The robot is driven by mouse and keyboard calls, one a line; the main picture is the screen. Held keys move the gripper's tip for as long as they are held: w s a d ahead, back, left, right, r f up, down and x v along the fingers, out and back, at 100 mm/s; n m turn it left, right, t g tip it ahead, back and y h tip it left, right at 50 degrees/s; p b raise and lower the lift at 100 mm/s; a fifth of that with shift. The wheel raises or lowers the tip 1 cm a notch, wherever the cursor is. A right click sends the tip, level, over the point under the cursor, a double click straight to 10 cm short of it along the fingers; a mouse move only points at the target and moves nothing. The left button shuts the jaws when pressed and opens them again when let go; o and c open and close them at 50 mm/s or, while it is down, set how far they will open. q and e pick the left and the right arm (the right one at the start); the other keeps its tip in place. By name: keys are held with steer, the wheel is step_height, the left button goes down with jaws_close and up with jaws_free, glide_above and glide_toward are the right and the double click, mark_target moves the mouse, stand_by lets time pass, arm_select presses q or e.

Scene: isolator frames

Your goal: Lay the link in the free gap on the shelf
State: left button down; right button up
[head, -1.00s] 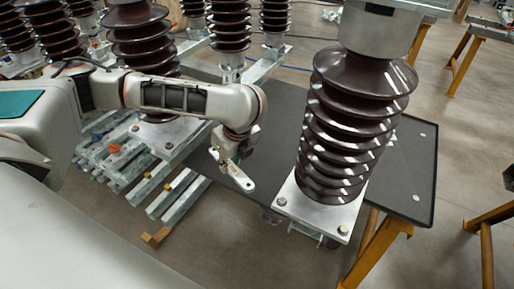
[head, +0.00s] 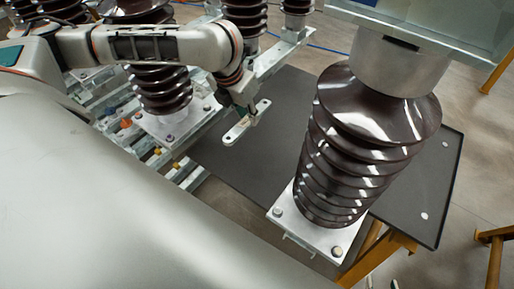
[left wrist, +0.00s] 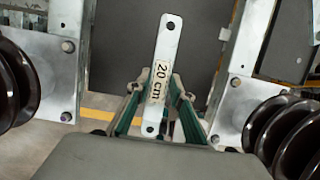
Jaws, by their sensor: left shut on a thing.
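The link is a flat, pale metal bar with rounded ends and a hole near each end. In the left wrist view the link (left wrist: 168,45) carries a "20 cm" label and points up the picture. My left gripper (left wrist: 156,88) is shut on its middle, with green-edged fingers on both sides. In the head view the link (head: 235,132) is held by my left gripper (head: 246,116) above a dark grey rimmed surface (head: 265,185). This surface may be the shelf; I cannot make out a free gap on it. My right gripper is not in view.
A large brown ribbed insulator (head: 350,150) on a metal base plate (head: 318,238) stands right of the link. Another insulator (head: 160,88) stands left, near galvanised beams (head: 280,52). A yellow trestle leg (head: 370,262) shows below. The dark surface between the insulators looks clear.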

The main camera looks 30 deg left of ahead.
mark_target(251, 161)
arm_select(q)
step_height(251, 161, down, 20)
steer(key=shift+r, duration=0.15)
stand_by(0.5)
steer(key=c, duration=2)
jaws_free()
steer(key=shift+o, duration=1.2)
